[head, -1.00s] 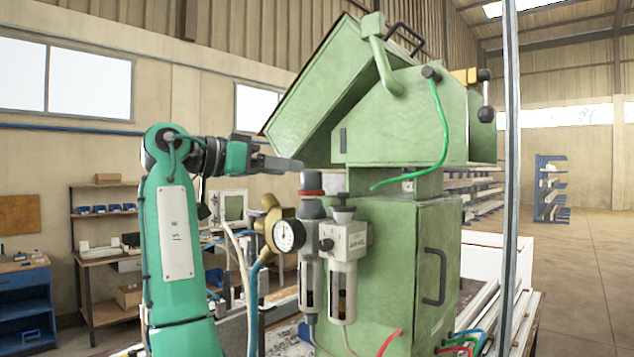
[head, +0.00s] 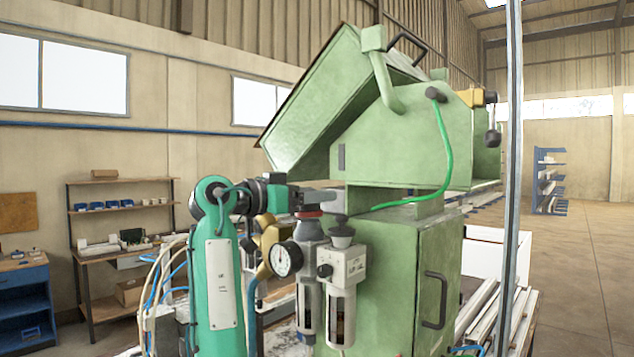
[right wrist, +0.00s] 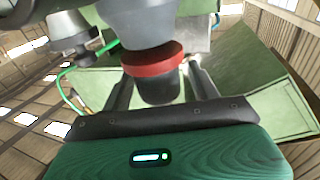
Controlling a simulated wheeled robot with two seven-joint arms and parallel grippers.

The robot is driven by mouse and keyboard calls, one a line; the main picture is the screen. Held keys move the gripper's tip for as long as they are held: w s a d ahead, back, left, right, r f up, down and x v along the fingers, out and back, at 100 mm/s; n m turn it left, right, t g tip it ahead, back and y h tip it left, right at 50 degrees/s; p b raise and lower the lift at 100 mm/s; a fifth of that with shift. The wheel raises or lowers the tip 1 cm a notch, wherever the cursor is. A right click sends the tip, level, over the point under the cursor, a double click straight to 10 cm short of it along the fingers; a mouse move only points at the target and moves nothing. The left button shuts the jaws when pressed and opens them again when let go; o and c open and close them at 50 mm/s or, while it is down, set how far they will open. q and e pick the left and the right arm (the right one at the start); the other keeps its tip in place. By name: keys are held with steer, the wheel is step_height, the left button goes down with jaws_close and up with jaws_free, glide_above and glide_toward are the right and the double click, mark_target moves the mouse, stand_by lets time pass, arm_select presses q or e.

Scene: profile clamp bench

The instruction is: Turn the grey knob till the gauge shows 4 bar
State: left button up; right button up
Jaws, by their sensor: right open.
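The grey knob tops the left unit of the air regulator, above a red ring (head: 309,214). In the head view my right gripper (head: 318,199) covers the knob. In the right wrist view, which looks upside down, the dark grey knob (right wrist: 160,88) lies between the two fingers of my right gripper (right wrist: 163,80), just past the red ring (right wrist: 152,60). The fingers are open, with a gap showing beside the knob. The round gauge (head: 285,259) has a white face and a dark needle, too small to read. My left gripper is out of view.
A second regulator unit (head: 342,268) with a dark cap stands close to the right of the knob's unit. The green machine (head: 400,265) rises behind, its tilted hood (head: 330,105) above my gripper. Hoses hang to the left of the gauge.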

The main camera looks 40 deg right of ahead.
steer(key=shift+s+d, duration=0.25)
steer(key=shift+d, duration=0.25)
steer(key=shift+w+d+f, duration=0.1)
steer(key=shift+w+d, duration=0.05)
steer(key=c, duration=1)
steer(key=shift+f+n+t+b, duration=0.1)
steer(key=shift+n+t+b, duration=0.2)
steer(key=shift+t+b, duration=0.3)
steer(key=n+t+b, duration=0.2)
steer(key=t, duration=0.1)
steer(key=n+t+b, duration=0.1)
steer(key=t+b, duration=0.1)
steer(key=shift+w+n+t+b, duration=0.2)
steer(key=shift+n+t+b, duration=0.15)
steer(key=shift+n+t, duration=0.05)
steer(key=n+t+b, duration=0.1)
steer(key=n+t+y, duration=0.1)
steer(key=t, duration=0.1)
steer(key=shift+w+t+b, duration=0.2)
steer(key=shift+t+b, duration=0.1)
steer(key=shift+b, duration=0.1)
steer(key=shift+w+a+n+t+y+b, duration=0.1)
steer(key=shift+n+t+y+b, duration=0.3)
steer(key=shift+n+t, duration=0.3)
steer(key=shift+w+a+n+t+y+b, duration=0.1)
steer(key=shift+n+t+y+b, duration=0.25)
steer(key=shift+n+t, duration=0.35)
steer(key=shift+r+t, duration=0.2)
steer(key=shift+t, duration=0.2)
